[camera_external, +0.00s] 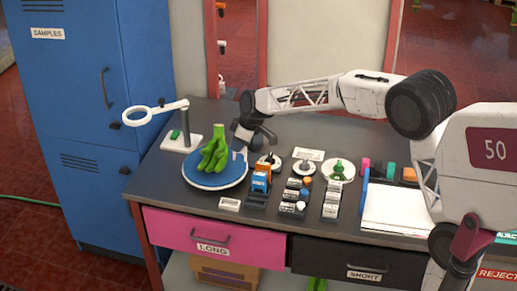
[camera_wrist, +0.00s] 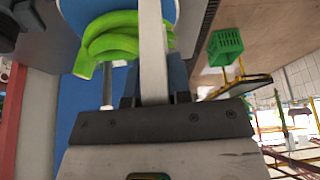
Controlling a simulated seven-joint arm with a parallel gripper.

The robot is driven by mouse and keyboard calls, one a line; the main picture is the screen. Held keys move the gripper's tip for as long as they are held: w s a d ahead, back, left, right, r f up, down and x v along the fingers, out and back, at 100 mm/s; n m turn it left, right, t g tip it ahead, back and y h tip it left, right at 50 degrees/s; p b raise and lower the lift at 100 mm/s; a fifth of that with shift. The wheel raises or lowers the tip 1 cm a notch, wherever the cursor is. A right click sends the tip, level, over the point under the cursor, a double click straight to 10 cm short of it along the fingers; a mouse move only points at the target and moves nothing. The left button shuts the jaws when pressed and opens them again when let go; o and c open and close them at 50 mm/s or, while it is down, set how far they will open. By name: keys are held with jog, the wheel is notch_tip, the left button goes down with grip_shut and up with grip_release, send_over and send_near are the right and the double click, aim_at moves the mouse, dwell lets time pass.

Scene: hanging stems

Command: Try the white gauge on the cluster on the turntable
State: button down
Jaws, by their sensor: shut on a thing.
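The cluster (camera_external: 214,156) is a bunch of green, finger-like fruit standing on the blue turntable (camera_external: 205,183) with a pale rim. It also shows at the top of the wrist view (camera_wrist: 112,38). My gripper (camera_external: 243,143) is at the right side of the cluster, above the turntable's right part. In the wrist view its jaws are shut on the white gauge (camera_wrist: 152,50), a pale flat bar that reaches up past the cluster's right side. The gauge hides part of the cluster. I cannot tell whether the gauge touches the fruit.
A white ring magnifier on a stand (camera_external: 140,115) rises left of the turntable. A blue and orange device (camera_external: 260,182) stands close to its right edge. Several small blocks and round pieces crowd the bench further right.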

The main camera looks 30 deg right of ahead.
notch_tip(320, 180, up, 4)
jog(key=r, duration=0.1)
send_over(214, 152)
jog(key=w+d, duration=0.4)
jog(key=w, duration=0.1)
jog(key=shift+s+f, duration=0.1)
jog(key=shift+f, duration=0.15)
jog(key=shift+f, duration=0.15)
jog(key=shift+f, duration=2.7)
jog(key=shift+f, duration=2.15)
dwell(1.5)
